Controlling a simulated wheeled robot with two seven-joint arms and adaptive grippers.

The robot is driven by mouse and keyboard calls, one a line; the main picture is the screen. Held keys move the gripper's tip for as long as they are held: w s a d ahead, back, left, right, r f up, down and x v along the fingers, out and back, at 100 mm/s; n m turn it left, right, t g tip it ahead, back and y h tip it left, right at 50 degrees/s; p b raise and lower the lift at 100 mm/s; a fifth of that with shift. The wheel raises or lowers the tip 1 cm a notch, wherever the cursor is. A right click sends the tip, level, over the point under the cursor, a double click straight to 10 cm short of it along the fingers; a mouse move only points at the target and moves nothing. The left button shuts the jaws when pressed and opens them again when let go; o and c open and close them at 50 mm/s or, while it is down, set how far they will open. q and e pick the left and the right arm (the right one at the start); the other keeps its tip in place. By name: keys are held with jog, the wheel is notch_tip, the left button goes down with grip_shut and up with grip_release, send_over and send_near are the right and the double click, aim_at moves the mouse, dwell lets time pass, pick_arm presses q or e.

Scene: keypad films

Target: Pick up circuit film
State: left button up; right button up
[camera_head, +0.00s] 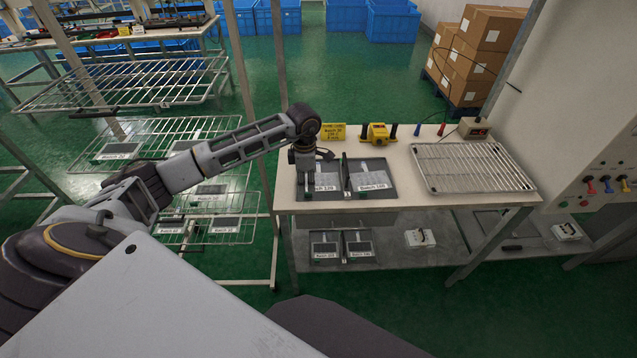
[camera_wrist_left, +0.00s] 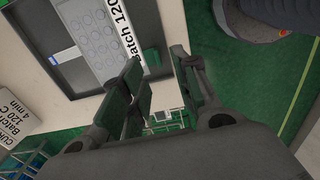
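A dark tray (camera_head: 302,194) lies on the left of the white table and holds a grey film with a white batch label (camera_head: 327,184). A similar dark tray (camera_head: 387,194) beside it holds another labelled film (camera_head: 372,181). My left gripper (camera_head: 307,184) points down over the left tray and hides part of it. In the left wrist view, the left gripper (camera_wrist_left: 158,88) has its fingers apart with nothing between them. A grey film with round key marks (camera_wrist_left: 98,32) lies in its dark tray beyond the left finger. My right gripper is not in view.
A wire rack (camera_head: 472,166) covers the table's right side. A yellow device (camera_head: 377,134) and a yellow sign (camera_head: 333,132) stand at the back. The lower shelf (camera_head: 385,254) holds more films and a white box. A wall panel stands at right.

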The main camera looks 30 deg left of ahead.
pick_arm(q)
jog(key=shift+a+f+p, duration=0.2)
jog(key=shift+f+p, duration=0.45)
jog(key=shift+f, duration=1.95)
grip_shut()
